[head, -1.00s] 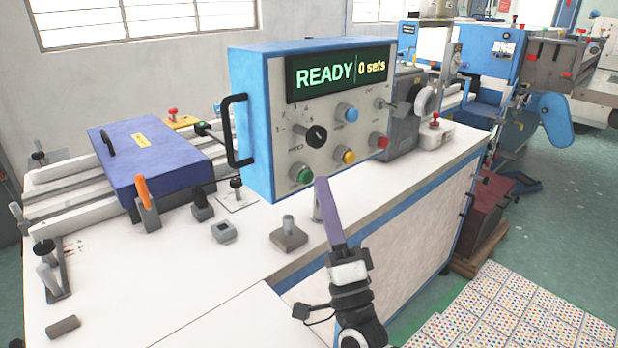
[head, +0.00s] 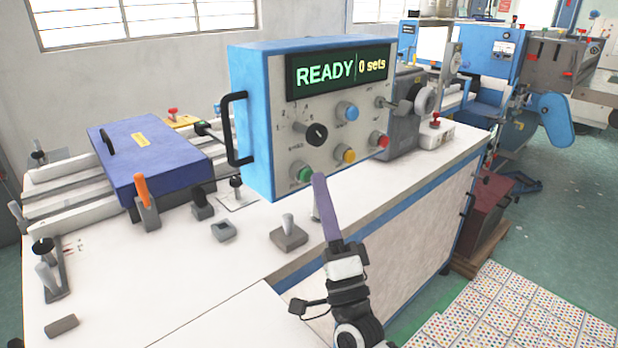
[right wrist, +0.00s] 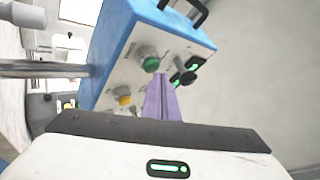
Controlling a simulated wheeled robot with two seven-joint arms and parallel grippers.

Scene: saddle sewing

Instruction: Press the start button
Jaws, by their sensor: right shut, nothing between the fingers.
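The blue control box (head: 250,120) stands above the white bench. Its screen (head: 337,72) reads "READY" and "0 sets". A green button (head: 305,174) sits at the lower left of its panel; it also shows in the right wrist view (right wrist: 151,64). I take it for the start button; its label is too small to read. My right gripper (head: 319,178) has purple fingers, shut and empty, with the tips just right of the green button in the head view. In the right wrist view the fingers (right wrist: 162,80) point at the panel just below the button. Contact cannot be told. My left gripper is out of view.
The panel also has a black knob (head: 317,134), a blue button (head: 347,111), a yellow button (head: 348,156) and a red button (head: 383,141). A black handle (head: 232,130) juts from the box's left side. A small grey post block (head: 289,236) stands on the bench below.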

